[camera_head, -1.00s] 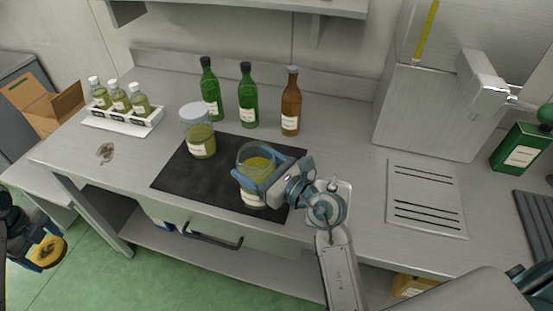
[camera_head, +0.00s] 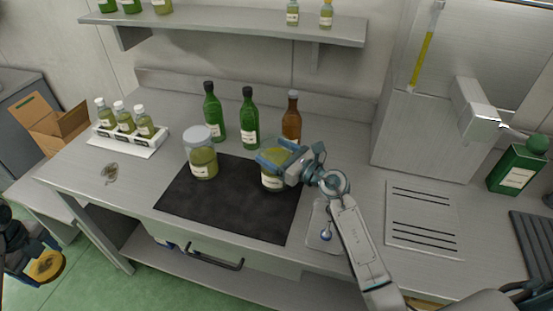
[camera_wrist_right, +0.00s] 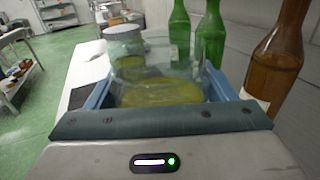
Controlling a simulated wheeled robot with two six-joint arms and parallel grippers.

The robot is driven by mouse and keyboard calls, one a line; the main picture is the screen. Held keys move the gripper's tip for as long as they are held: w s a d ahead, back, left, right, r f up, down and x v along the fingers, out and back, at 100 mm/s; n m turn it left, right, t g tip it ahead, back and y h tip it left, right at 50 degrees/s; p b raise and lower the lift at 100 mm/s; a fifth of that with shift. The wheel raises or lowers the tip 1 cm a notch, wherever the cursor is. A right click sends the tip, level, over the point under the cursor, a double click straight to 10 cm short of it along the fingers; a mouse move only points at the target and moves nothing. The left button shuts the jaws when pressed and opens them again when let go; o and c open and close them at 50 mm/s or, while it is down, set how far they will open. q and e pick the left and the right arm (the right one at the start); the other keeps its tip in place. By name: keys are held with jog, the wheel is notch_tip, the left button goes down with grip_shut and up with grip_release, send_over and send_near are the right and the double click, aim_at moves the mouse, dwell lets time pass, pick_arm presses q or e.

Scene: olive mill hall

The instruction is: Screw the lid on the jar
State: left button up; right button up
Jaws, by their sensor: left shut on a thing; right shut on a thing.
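An open glass jar of yellow-green contents (camera_head: 272,184) is at the back right of the dark mat. My right gripper (camera_head: 281,160) is shut around its upper part. The right wrist view shows the jar (camera_wrist_right: 160,92) between the fingers; I cannot tell whether its base touches the mat. My left gripper (camera_head: 36,258) is at the lower left, off the worktop's front edge, shut on a round gold lid (camera_head: 46,267). Part of that gripper is dark and cut off by the frame.
A jar with a pale lid (camera_head: 202,158) stands on the mat (camera_head: 225,215), left of the open jar. Two green bottles (camera_head: 249,122) and a brown bottle (camera_head: 291,120) stand close behind. A white rack (camera_head: 130,142) holds small bottles. The mat's front is clear.

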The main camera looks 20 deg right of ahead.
jog(key=shift+r, duration=0.2)
pick_arm(q)
jog(key=shift+r, duration=0.15)
pick_arm(e)
jog(key=shift+w+d, duration=0.25)
jog(key=shift+w, duration=0.15)
pick_arm(q)
jog(key=shift+r+p, duration=0.25)
jog(key=shift+p, duration=0.1)
pick_arm(e)
notch_tip(320, 180, down, 3)
jog(key=shift+f, duration=0.3)
pick_arm(q)
jog(key=shift+f, duration=0.15)
pick_arm(e)
jog(key=shift+f, duration=0.15)
pick_arm(q)
jog(key=shift+s, duration=0.1)
pick_arm(e)
jog(key=o, duration=2)
jog(key=shift+s, duration=0.15)
jog(key=shift+o, duration=0.2)
